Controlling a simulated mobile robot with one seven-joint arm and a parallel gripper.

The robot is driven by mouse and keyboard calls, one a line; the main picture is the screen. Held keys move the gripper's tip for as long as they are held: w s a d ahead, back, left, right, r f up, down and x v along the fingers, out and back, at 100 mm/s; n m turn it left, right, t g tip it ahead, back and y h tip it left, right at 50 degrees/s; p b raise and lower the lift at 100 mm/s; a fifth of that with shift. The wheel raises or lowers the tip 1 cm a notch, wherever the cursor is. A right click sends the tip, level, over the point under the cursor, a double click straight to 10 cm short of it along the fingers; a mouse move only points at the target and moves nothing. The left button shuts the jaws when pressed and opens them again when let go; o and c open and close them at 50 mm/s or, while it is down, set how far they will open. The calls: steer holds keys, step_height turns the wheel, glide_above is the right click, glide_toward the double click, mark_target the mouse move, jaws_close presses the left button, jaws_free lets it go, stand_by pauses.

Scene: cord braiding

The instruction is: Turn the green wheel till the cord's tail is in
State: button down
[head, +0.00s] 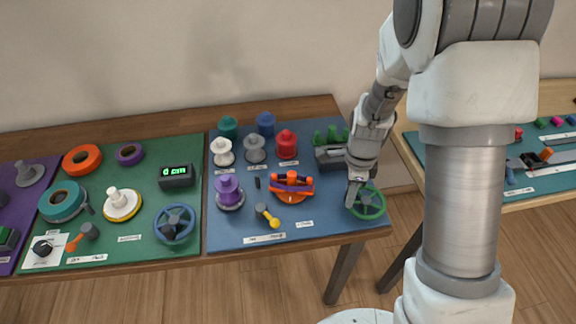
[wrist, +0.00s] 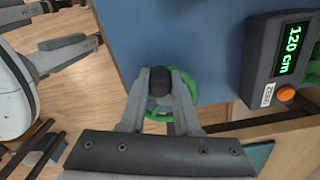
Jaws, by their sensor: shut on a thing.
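The green wheel (head: 381,207) lies at the front right of the blue mat, and part of its rim shows in the wrist view (wrist: 188,82). My gripper (head: 353,192) reaches down at the wheel's left side. In the wrist view its two fingers (wrist: 160,85) are closed around a dark knob above the wheel. They hide much of the wheel. A grey counter box (head: 330,158) stands behind the wheel; in the wrist view the box (wrist: 256,62) has a green display that seems to read 1.20 cm. I cannot make out the cord or its tail.
A green mat (head: 187,252) lies further left. The table's front edge is close to the wheel.

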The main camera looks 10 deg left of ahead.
stand_by(0.3)
steer(key=c, duration=0.5)
jaws_free()
steer(key=shift+c, duration=0.2)
step_height(320, 180, up, 18)
steer(key=p, duration=0.2)
steer(key=shift+f+p, duration=0.2)
steer(key=shift+p, duration=0.1)
steer(key=s+d+r+n+t, duration=0.2)
steer(key=s+d+r+n, duration=0.1)
steer(key=s+r+n, duration=0.3)
steer(key=s+d+r+n+t, duration=0.3)
steer(key=s+r+n, duration=0.3)
steer(key=s+n, duration=0.5)
steer(key=shift+s+n+t, duration=0.15)
steer(key=shift+n+t, duration=0.15)
steer(key=shift+n, duration=0.2)
